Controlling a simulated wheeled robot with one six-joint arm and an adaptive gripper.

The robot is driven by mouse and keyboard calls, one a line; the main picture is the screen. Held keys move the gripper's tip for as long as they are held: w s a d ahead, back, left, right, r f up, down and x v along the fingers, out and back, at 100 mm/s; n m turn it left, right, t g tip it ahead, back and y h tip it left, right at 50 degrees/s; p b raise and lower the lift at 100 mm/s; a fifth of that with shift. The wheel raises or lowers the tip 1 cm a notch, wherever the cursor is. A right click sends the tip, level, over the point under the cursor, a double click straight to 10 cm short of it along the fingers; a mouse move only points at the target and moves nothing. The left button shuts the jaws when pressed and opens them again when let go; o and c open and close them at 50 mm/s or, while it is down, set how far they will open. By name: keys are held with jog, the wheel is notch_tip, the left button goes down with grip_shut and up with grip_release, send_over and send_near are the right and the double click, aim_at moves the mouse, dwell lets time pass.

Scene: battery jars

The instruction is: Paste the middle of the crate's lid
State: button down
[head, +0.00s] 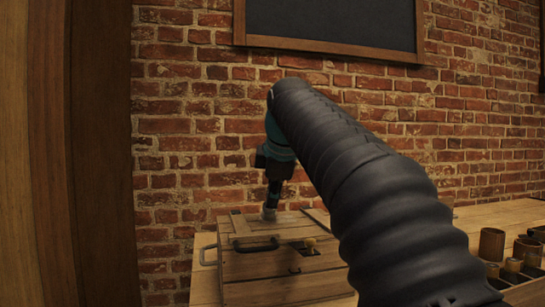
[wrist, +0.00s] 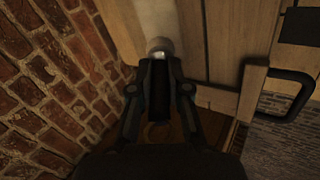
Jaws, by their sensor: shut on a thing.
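The wooden crate (head: 285,290) stands against the brick wall in the head view, with its plank lid (head: 291,225) on top. My gripper (head: 272,196) points down over the back part of the lid. In the wrist view my gripper (wrist: 160,92) is shut on a dark-handled tool, which looks like a brush. Its pale rounded end (wrist: 160,46) is at the lid boards (wrist: 210,45); I cannot tell whether it touches. A pale strip (wrist: 157,18) shows just beyond that end; I cannot tell whether it is paste.
Dark metal handles (head: 256,245) are fixed to the crate. Brown jars (head: 491,244) and a dark divided tray (head: 515,277) stand on the bench at right. The brick wall (head: 180,130) is close behind the crate. My arm hides the middle of the bench.

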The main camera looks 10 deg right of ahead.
notch_tip(320, 180, up, 2)
jog(key=shift+w+r+p, duration=0.15)
jog(key=shift+p, duration=0.2)
jog(key=shift+a+r+p, duration=0.3)
jog(key=shift+r+p, duration=0.15)
jog(key=shift+r, duration=2.25)
